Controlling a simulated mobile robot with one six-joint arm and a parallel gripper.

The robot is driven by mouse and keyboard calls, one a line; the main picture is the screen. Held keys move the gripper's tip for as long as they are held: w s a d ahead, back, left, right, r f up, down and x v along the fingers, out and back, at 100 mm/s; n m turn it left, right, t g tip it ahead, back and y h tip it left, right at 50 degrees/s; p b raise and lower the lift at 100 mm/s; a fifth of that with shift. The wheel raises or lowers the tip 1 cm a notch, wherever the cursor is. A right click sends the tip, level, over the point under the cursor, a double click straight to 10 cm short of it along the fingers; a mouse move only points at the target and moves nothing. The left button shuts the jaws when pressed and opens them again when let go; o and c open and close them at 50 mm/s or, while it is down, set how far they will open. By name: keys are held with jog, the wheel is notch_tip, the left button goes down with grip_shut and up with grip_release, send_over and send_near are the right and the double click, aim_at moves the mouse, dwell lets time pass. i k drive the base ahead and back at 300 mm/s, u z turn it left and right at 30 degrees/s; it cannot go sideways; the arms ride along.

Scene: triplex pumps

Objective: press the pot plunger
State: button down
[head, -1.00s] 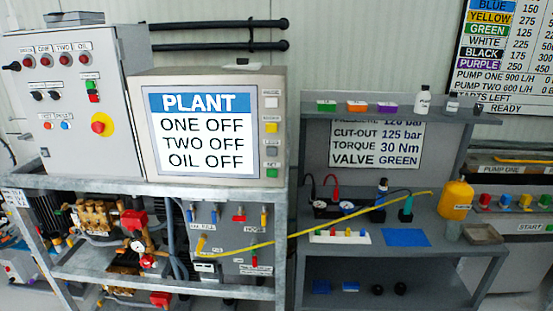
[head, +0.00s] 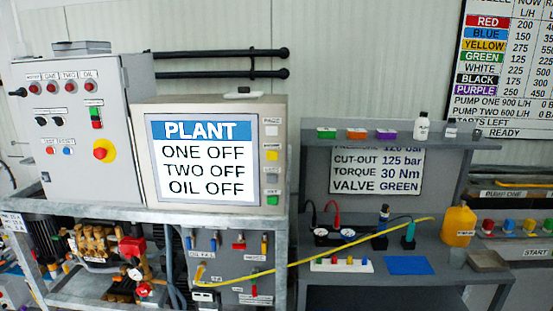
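My gripper is not in view, and no part of my arm shows. I cannot pick out the pot plunger for certain. A grey panel (head: 228,274) below the screen carries several small blue, red and yellow handles and a small white box (head: 204,295); its labels are too small to read surely. The screen (head: 203,158) reads PLANT, ONE OFF, TWO OFF, OIL OFF.
A control cabinet (head: 70,140) stands at left, with pump parts (head: 95,240) below. A yellow rod or hose (head: 330,252) slants from the panel across the grey bench (head: 340,285). The bench holds a yellow jug (head: 458,224), a blue mat (head: 410,265) and gauges.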

aim_at(467, 198)
jog(key=u, duration=1.1)
jog(key=k, duration=0.15)
jog(key=z, duration=1.95)
jog(key=i, duration=0.3)
jog(key=z, duration=0.15)
